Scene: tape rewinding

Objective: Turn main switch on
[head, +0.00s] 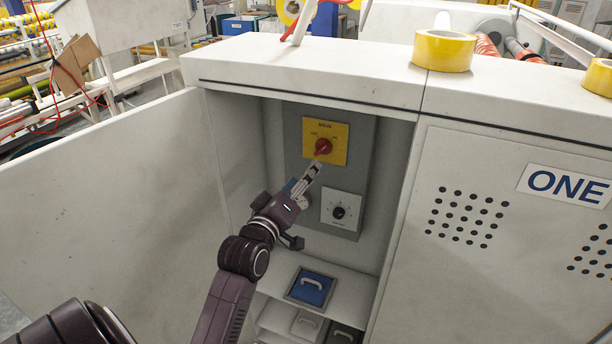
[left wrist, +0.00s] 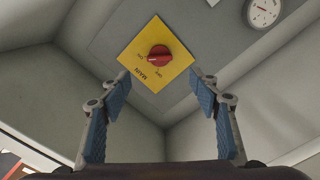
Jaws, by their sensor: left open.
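The main switch is a red rotary knob (head: 322,147) on a yellow plate (head: 340,129) marked MAIN, fixed to a grey panel (head: 366,160) inside the open cabinet. In the left wrist view the red knob (left wrist: 160,53) shows ahead, between and beyond the fingertips, with its yellow plate (left wrist: 139,58) tilted. My left gripper (head: 313,170) is open and empty just below the knob; it also shows in the left wrist view (left wrist: 160,82). No contact with the knob is visible. My right gripper is not in view.
A white dial plate (head: 341,221) sits below the switch. A round gauge (left wrist: 264,12) is beside it, partly hidden by my arm in the head view. Cabinet walls flank the opening. A blue handled box (head: 309,295) lies below, and a yellow tape roll (head: 444,50) stands on top.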

